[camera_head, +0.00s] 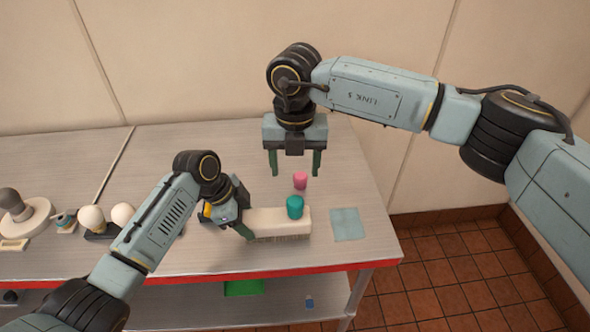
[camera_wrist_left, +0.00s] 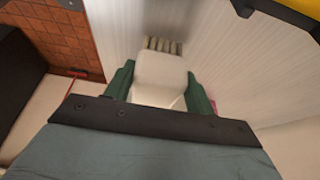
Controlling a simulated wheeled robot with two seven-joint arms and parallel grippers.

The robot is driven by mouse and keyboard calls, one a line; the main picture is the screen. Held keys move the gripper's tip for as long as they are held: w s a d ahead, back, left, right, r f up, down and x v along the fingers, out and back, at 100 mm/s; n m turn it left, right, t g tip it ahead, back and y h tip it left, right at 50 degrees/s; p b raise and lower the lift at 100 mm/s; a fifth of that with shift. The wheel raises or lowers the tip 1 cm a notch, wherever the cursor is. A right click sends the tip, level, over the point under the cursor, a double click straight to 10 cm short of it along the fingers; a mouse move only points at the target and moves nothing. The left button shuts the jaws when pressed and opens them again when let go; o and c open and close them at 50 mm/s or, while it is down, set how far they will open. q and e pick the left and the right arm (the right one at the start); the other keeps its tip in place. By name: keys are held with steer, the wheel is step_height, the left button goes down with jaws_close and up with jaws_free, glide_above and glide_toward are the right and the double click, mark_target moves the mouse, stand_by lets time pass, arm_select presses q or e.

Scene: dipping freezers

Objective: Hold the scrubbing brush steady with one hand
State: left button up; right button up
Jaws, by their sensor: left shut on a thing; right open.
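The scrubbing brush (camera_head: 270,222) has a pale cream block with bristles facing down, and lies at the front of the metal table. My left gripper (camera_head: 240,215) is shut on its left end. In the left wrist view, the brush (camera_wrist_left: 160,75) sits between the two green fingers of that gripper (camera_wrist_left: 160,95), with bristles showing at its far end. A teal cylinder (camera_head: 295,207) is at the right part of the brush; whether it rests on top or is attached I cannot tell. My right gripper (camera_head: 295,163) is open and empty, above and behind the brush.
A pink cylinder (camera_head: 300,180) stands behind the brush, below my right gripper. A light blue square cloth (camera_head: 347,224) lies right of the brush. White round objects (camera_head: 92,218) and a round white base (camera_head: 28,222) stand at left. The table's red front edge (camera_head: 290,267) is close.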

stand_by(0.4)
arm_select(q)
steer(key=o, duration=1.5)
steer(key=shift+c, duration=0.2)
steer(key=v, duration=1.2)
